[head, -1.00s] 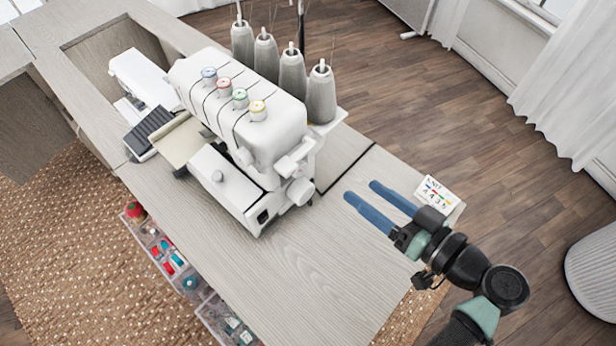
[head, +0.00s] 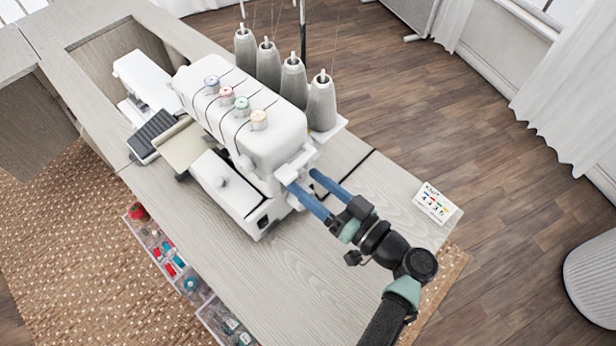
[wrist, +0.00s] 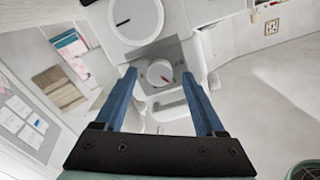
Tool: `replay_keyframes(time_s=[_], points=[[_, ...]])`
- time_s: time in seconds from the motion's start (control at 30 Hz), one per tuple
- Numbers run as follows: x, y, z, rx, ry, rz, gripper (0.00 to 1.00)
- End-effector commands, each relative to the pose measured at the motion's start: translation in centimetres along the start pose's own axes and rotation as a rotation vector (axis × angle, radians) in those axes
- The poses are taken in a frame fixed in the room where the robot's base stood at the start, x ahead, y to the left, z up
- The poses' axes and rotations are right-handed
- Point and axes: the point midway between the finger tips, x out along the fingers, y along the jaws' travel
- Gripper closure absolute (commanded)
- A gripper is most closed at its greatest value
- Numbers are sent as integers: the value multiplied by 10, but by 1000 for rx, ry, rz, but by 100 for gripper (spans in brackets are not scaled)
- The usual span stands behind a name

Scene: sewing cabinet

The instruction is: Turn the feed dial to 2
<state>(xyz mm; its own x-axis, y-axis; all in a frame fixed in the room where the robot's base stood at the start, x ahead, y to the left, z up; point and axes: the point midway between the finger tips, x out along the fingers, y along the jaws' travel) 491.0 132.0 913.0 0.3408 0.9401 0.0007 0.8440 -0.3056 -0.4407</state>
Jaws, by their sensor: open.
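The white serger (head: 250,130) stands on the wooden cabinet top. In the wrist view, a small pale dial with a red mark (wrist: 160,72) sits on a grey patch of the machine's end; it looks like the feed dial. Its numbers cannot be read. My gripper (head: 304,181) is open at the machine's right end, and its blue fingers show on either side of the small dial in the wrist view (wrist: 159,78). I cannot tell whether they touch it. In the head view the fingers hide the dial.
A larger white round knob with a black line (wrist: 135,18) is beside the small dial. Several grey thread cones (head: 293,85) stand behind the machine. A card with coloured marks (head: 437,202) lies at the right of the cabinet top (head: 290,290), whose front right is clear.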

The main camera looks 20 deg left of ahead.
Motion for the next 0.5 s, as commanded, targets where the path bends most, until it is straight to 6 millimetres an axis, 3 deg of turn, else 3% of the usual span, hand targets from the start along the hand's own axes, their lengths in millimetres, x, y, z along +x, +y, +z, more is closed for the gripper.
replay_keyframes(time_s=[0.37,0.5], points=[[8,0,0,1,0,0,28],[8,0,0,1,0,1,50]])
